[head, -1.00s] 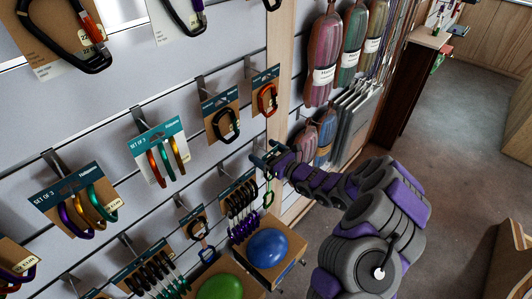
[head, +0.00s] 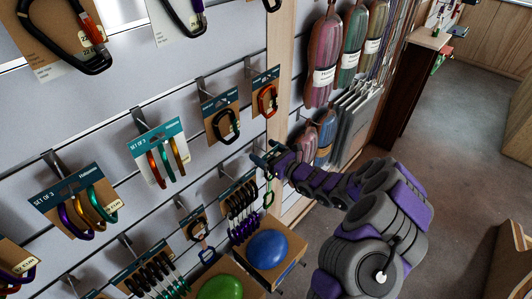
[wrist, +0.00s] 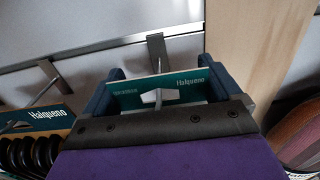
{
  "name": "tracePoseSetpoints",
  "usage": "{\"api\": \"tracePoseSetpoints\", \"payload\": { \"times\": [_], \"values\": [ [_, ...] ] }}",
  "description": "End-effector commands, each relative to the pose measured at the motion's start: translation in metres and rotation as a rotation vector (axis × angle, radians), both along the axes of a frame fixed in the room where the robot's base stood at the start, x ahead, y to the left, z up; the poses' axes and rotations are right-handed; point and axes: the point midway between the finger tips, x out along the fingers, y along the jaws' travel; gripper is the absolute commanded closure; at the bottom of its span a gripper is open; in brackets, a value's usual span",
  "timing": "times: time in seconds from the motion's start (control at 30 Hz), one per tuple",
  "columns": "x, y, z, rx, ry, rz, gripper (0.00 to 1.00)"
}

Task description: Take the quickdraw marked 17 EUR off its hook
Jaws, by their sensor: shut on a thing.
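My gripper (head: 268,158) is at the slatwall beside the wooden post, shut on a card with a teal header (wrist: 180,88) that reads "Halqueno" in the wrist view. A metal hook (wrist: 157,52) comes out from the wall to the card, and a pale hook end or tag shows in front of the card. In the head view a green quickdraw (head: 268,192) hangs below my gripper, its upper part hidden by the fingers. No 17 EUR mark is readable on it.
A rack of dark carabiners (head: 242,208) hangs close on the left, and shows in the wrist view (wrist: 35,145). A blue dome (head: 268,248) and a green dome (head: 220,289) sit below. Rope bundles (head: 324,62) hang right of the wooden post (head: 281,60). Open floor lies right.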

Motion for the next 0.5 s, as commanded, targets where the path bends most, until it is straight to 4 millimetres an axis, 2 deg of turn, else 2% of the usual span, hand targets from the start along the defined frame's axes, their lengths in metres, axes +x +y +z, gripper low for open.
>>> {"api": "tracePoseSetpoints", "payload": {
  "times": [0.5],
  "values": [
    [-0.008,-0.011,0.003,-0.001,-0.002,0.0,0.42]
  ]
}}
